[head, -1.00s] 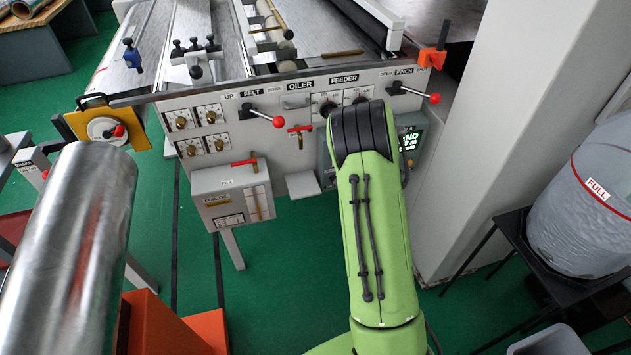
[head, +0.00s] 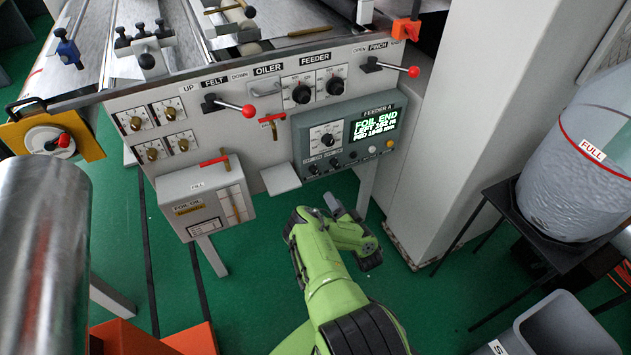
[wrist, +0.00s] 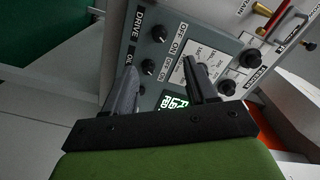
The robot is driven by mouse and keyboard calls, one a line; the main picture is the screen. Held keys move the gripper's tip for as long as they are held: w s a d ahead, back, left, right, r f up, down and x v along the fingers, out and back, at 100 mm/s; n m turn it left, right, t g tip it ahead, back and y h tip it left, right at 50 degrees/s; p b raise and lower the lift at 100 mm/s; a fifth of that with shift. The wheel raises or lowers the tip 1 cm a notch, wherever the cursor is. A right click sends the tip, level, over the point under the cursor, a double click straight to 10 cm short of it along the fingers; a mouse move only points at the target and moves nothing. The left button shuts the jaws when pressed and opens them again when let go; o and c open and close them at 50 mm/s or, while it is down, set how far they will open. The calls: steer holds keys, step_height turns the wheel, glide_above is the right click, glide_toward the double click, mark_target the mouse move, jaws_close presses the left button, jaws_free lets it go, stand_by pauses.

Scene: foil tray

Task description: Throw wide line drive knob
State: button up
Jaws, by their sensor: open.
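The drive knob (wrist: 158,33) is a small black round knob beside the DRIVE label on the grey feeder panel. In the head view it appears to be the left small knob (head: 314,169) in the panel's lower row. My gripper (wrist: 159,62) is open and empty, its two dark fingers pointing at the panel. The drive knob lies just beyond the fingertips, apart from them. In the head view my gripper (head: 348,208) is below the panel. The right finger hides part of the white dial (wrist: 212,62).
A second small black knob (wrist: 148,66) sits close beside the drive knob. The feeder display (head: 375,124) is at the panel's right. A foil oil box (head: 207,201) projects at left; a pale pillar (head: 430,150) stands at right. Green floor (head: 245,260) lies open below.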

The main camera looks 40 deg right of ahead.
mark_target(316, 173)
steer(key=b+x, duration=0.2)
steer(key=x, duration=0.2)
steer(key=b+x, duration=0.2)
steer(key=x, duration=0.2)
steer(key=b+x, duration=0.2)
steer(key=x, duration=0.2)
steer(key=shift+w+d+f+b, duration=0.2)
steer(key=shift+w+f+b, duration=0.1)
steer(key=shift+w, duration=0.1)
steer(key=shift+w+r, duration=0.2)
steer(key=shift+c, duration=0.3)
steer(key=c, duration=1)
